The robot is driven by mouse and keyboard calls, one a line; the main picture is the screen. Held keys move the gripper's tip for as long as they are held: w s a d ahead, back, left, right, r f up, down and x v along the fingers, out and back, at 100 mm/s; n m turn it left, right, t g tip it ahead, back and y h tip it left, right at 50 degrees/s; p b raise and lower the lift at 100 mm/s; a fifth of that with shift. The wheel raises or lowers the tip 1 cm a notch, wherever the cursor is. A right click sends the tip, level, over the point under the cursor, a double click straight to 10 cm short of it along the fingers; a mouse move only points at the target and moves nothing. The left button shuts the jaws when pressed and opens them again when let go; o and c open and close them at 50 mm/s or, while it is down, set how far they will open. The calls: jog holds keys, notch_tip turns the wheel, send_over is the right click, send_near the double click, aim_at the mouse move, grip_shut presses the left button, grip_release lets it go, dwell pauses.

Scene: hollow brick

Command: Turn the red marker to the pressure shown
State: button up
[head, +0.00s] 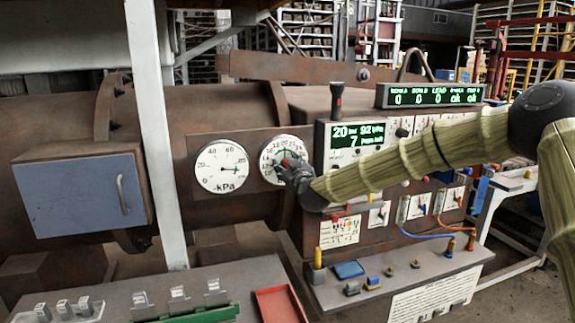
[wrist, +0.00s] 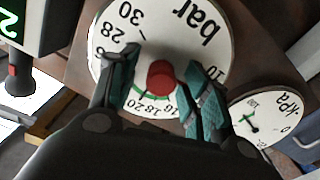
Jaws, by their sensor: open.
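The bar dial (head: 270,172) is a round white gauge on a brown plate, and it fills the top of the wrist view (wrist: 165,25), upside down. A red round knob (wrist: 161,74), the red marker, sits at its middle; it also shows in the head view (head: 285,162). My gripper (wrist: 160,82) is open, with one teal-padded finger on each side of the knob. Contact with the knob cannot be told. The fingers and palm hide parts of the dial face. A green display (head: 357,136) reads 20 bar, 92 kPa, with a 7 below.
A second white dial marked kPa (head: 221,167) is just left of the bar dial. The control panel with switches and cables (head: 400,210) stands to the right. A blue-grey box (head: 80,190) and a pale post (head: 155,130) are at left. A shelf (head: 400,278) juts out below.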

jog(key=c, duration=1.1)
jog(key=shift+o, duration=0.2)
